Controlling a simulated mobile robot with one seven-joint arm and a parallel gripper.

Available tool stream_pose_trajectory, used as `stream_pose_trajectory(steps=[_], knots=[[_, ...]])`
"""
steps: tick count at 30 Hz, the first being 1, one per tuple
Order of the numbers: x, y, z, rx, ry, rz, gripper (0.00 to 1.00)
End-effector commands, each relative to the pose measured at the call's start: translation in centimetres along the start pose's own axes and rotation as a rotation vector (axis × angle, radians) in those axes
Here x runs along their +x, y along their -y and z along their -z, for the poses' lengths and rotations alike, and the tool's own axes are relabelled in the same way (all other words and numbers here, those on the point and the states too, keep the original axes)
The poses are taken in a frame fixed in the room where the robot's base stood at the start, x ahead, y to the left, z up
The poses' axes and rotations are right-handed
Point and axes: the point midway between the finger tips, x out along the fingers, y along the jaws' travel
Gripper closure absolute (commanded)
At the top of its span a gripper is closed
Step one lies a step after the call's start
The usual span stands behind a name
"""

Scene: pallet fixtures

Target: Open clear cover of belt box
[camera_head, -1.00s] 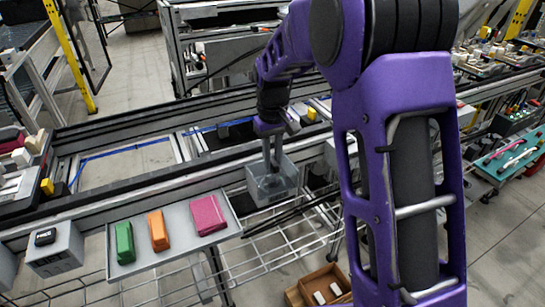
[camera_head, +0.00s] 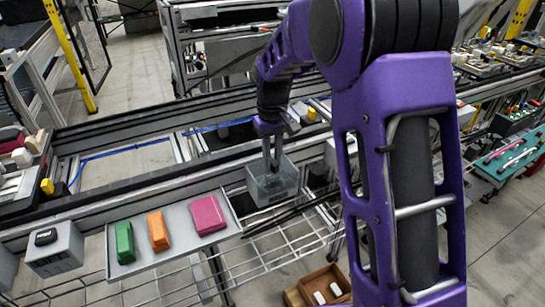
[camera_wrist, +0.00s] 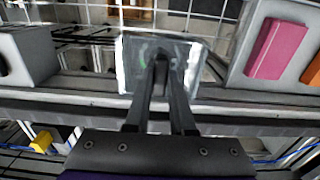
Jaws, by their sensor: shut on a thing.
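The belt box (camera_head: 272,190) is a small grey box at the front rail, right of the tray of coloured blocks. My gripper (camera_head: 273,166) reaches down to it from above, with its fingertips at the box's top. In the wrist view, my gripper (camera_wrist: 161,62) has its fingers close together over the middle of the belt box (camera_wrist: 122,66). It is shut on the clear cover (camera_wrist: 187,58), which shows as a glassy, see-through pane. The grip point is hidden by the fingers. I cannot tell clearly how far the cover is tilted.
A grey tray (camera_head: 182,250) with green, orange and pink blocks lies left of the box. A grey block with a black button (camera_head: 54,252) stands farther left. Metal rails (camera_head: 120,195) run behind, and a wire rack (camera_head: 270,258) is in front. A brown crate (camera_head: 322,287) is below.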

Motion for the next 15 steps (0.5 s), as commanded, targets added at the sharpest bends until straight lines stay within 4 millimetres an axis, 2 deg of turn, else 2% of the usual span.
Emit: stream_pose_trajectory(steps=[5, 8, 15], knots=[[-0.2, -0.6, 0.1, 0.002, -0.002, 0.000, 1.00], [-0.4, -2.6, 0.1, 0.006, -0.002, -0.001, 1.00], [-0.4, -9.1, 0.1, 0.007, -0.002, -0.002, 1.00]])
